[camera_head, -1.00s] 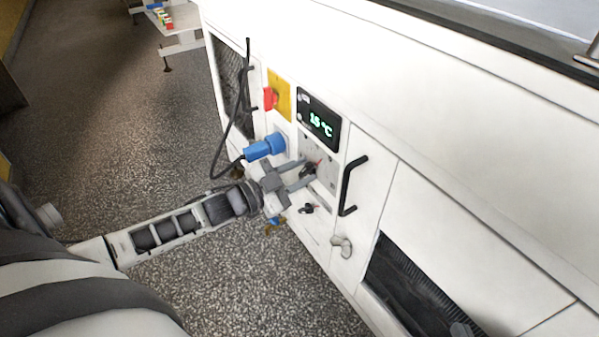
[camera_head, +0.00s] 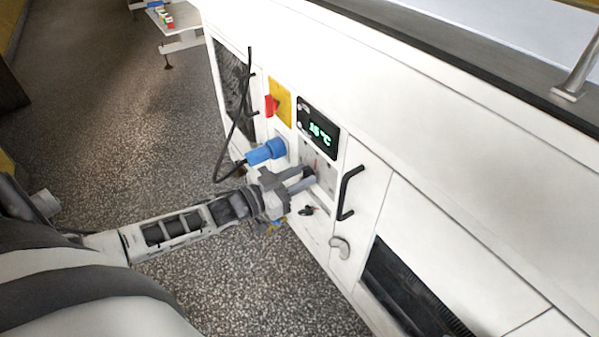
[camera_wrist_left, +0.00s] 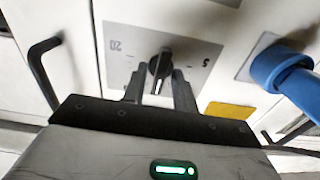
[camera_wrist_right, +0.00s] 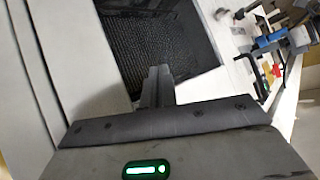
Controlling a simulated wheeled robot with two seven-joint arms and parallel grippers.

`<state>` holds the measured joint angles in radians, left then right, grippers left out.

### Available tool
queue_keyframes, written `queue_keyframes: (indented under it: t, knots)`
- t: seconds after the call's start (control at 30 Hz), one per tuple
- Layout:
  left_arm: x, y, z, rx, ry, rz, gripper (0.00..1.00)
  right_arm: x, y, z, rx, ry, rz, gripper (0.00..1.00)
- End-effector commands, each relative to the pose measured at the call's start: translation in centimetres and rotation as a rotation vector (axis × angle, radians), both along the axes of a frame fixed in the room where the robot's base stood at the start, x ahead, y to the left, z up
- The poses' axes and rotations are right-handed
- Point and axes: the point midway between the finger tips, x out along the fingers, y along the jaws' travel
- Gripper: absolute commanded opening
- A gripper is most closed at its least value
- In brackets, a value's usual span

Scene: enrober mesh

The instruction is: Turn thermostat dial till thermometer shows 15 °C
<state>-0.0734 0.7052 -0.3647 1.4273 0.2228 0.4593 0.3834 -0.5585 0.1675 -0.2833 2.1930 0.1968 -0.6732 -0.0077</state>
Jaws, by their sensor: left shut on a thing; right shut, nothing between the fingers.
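The thermometer display (camera_head: 319,131) on the white machine reads 15 °C in green. The thermostat dial is a black knob (camera_wrist_left: 160,64) on a grey plate (camera_wrist_left: 125,65) marked 20 and 5, seen in the left wrist view. My left gripper (camera_wrist_left: 160,78) is shut on the dial, one finger at each side of the knob. In the head view my left gripper (camera_head: 309,179) reaches the plate below the display and hides most of the dial. My right gripper (camera_wrist_right: 157,82) is shut and empty in the right wrist view, near a dark mesh grille; the head view does not show it.
A blue plug (camera_head: 266,151) with a black cable and a red switch (camera_head: 271,105) on a yellow plate are left of the display. A black handle (camera_head: 351,192) is to the right. A second small knob (camera_head: 306,210) sits below my left gripper.

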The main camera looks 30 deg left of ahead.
Motion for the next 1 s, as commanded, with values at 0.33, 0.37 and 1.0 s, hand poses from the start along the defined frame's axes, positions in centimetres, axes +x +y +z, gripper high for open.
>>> queue_keyframes:
  t: [0.33,0.37,1.0]
  knots:
    - [-0.05,0.04,-0.09,-0.117,0.050,-0.001,0.05,-0.36,-0.11,-0.70,-0.014,0.042,0.003,0.00]
    - [-0.05,0.04,-0.09,-0.121,0.052,-0.001,0.05,-0.38,-0.10,-0.74,-0.015,0.044,0.003,0.00]
    - [-0.04,0.06,-0.12,-0.130,0.056,0.000,0.33,-0.32,-0.10,-0.59,-0.013,0.040,0.001,0.00]
